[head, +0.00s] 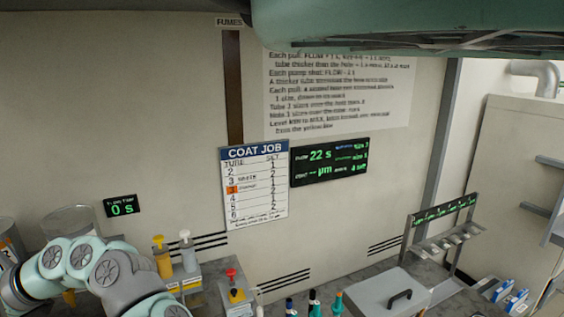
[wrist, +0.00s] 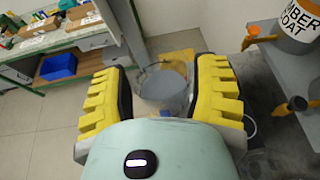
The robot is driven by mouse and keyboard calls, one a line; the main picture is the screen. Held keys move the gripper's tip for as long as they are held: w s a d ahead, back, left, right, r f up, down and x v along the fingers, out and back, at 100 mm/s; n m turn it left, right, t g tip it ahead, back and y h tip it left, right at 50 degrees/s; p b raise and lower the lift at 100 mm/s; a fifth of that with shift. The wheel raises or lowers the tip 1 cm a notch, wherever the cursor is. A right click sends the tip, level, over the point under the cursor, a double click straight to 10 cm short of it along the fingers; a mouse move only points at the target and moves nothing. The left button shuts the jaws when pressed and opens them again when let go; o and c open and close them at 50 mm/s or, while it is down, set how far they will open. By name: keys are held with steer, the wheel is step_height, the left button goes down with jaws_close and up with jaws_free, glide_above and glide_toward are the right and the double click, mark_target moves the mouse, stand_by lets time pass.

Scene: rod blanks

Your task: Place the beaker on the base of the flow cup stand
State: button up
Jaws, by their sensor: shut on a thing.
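In the wrist view a clear beaker (wrist: 165,78) with greyish contents or a grey surface showing through it sits between the yellow-padded fingers of my gripper (wrist: 160,98). The fingers are shut on its sides. My gripper does not show clearly in the head view, where only my arm links fill the lower left. I cannot make out the flow cup stand or its base for certain in either view.
A container labelled AMBER COAT (wrist: 300,25) stands on a grey support beside orange-handled taps, right of my gripper. A shelf with a blue bin (wrist: 58,67) is at the far left. The head view shows yellow and white pump bottles (head: 188,252) and a grey lidded box (head: 388,292).

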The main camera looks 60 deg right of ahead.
step_height(320, 180, up, 23)
steer(key=p, duration=2.5)
steer(key=shift+s, duration=0.1)
steer(key=shift+a, duration=0.1)
